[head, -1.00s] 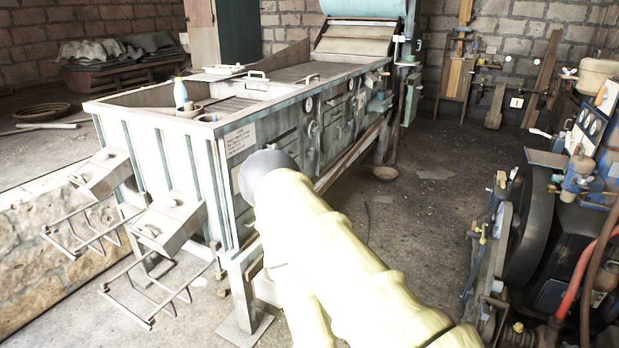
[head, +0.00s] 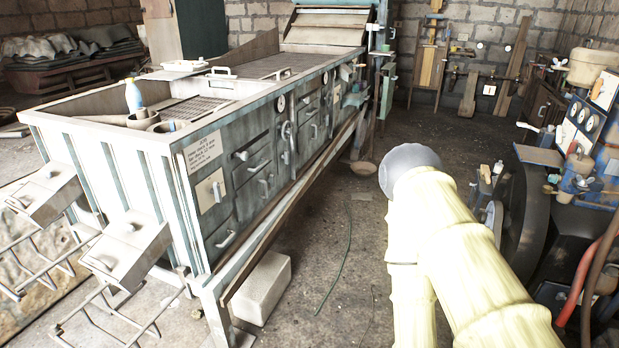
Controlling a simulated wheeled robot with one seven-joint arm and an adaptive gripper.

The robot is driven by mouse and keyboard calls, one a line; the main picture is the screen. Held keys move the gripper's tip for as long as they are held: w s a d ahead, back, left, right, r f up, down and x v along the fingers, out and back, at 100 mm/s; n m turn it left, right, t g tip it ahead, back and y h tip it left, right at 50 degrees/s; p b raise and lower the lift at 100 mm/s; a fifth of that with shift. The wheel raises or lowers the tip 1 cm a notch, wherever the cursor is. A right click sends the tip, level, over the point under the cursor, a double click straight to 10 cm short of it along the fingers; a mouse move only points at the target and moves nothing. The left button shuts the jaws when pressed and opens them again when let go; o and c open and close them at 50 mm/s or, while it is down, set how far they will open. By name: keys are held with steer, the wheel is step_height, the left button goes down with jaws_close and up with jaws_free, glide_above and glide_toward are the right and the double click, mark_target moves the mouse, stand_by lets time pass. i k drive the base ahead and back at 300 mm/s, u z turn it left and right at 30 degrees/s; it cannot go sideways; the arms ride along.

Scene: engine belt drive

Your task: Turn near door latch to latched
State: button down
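The long pale-blue machine (head: 185,150) stands left of centre in the head view, with a row of small doors along its side. The nearest panel carries a pale plate with a small lever (head: 217,191). Beside it are doors with white handles, one upper (head: 241,155) and one low (head: 228,239). I cannot tell which of these is the near door latch or whether it is latched. My arm, in a pale yellow sleeve with a grey rounded joint, rises at the right, apart from the machine. My gripper is not in view.
A pale block (head: 262,288) lies on the floor by the machine's near leg. Metal boxes on wire frames (head: 128,250) stick out at its near end. An engine with a dark wheel (head: 528,215) stands at right. The floor between is mostly clear, with a thin green cord (head: 345,255).

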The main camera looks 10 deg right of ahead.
mark_target(271, 180)
steer(key=z, duration=0.05)
steer(key=i, duration=0.4)
steer(key=u, duration=0.1)
steer(key=k, duration=0.6)
steer(key=z, duration=0.4)
steer(key=i, duration=1.7)
steer(key=u, duration=0.6)
